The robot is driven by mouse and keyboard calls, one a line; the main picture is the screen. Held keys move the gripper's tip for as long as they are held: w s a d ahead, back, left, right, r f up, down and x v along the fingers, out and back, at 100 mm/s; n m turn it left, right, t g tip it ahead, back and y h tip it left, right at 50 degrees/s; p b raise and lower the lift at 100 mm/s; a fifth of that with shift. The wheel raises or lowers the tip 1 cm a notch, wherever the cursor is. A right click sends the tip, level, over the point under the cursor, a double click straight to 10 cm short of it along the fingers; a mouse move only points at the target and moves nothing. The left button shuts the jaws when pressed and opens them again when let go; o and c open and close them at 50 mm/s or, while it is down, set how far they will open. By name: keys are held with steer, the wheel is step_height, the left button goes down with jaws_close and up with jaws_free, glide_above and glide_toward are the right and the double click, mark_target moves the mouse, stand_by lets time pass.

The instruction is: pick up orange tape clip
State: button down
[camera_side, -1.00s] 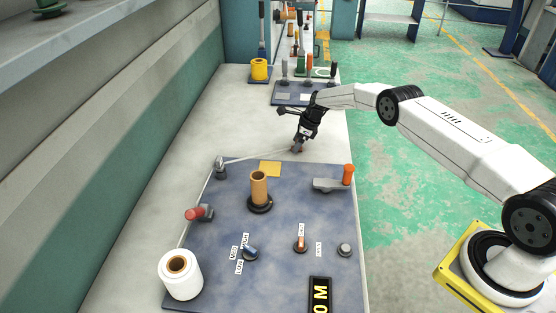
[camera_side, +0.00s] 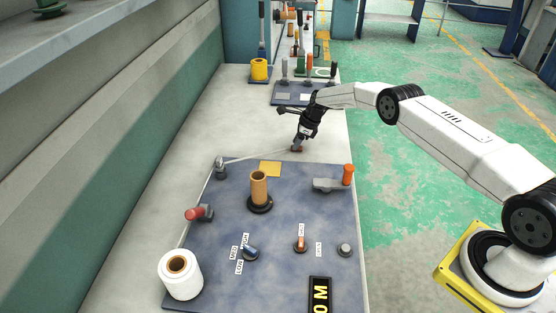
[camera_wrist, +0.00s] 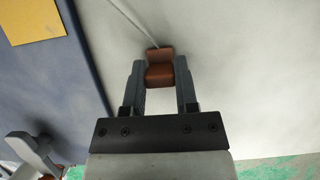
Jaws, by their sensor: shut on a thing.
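The orange tape clip (camera_wrist: 160,70) is between the two fingers of my gripper (camera_wrist: 160,78) in the wrist view. The fingers are shut on it. A thin white tape strand (camera_wrist: 128,20) runs from the clip toward the upper left. In the side view, my gripper (camera_side: 297,147) is low over the pale bench top, just beyond the far edge of the blue panel. The clip is mostly hidden by the fingers there. The tape (camera_side: 255,157) stretches from the clip to a guide post (camera_side: 220,169) at the panel's far left corner.
The blue panel (camera_side: 215,265) carries a brown spool core (camera_side: 259,187), an orange-handled lever (camera_side: 348,174), a red-knobbed post (camera_side: 195,213) and a white tape roll (camera_side: 180,273). A yellow square (camera_side: 270,168) lies near the far edge. The bench top (camera_side: 220,115) is clear left of my gripper.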

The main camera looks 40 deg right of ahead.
mark_target(299, 149)
steer(key=shift+r, duration=1.25)
steer(key=shift+s+a+r, duration=0.1)
steer(key=shift+s+r, duration=0.25)
steer(key=shift+r, duration=0.2)
steer(key=shift+s+r, duration=0.3)
steer(key=shift+r, duration=0.2)
steer(key=s+a+r, duration=0.2)
steer(key=s+r, duration=0.6)
steer(key=s, duration=0.4)
steer(key=shift+s, duration=0.2)
steer(key=shift+a, duration=0.1)
steer(key=s+a+r, duration=0.1)
steer(key=s+a, duration=0.2)
steer(key=a, duration=0.8)
steer(key=shift+a+r, duration=0.3)
steer(key=shift+r, duration=0.1)
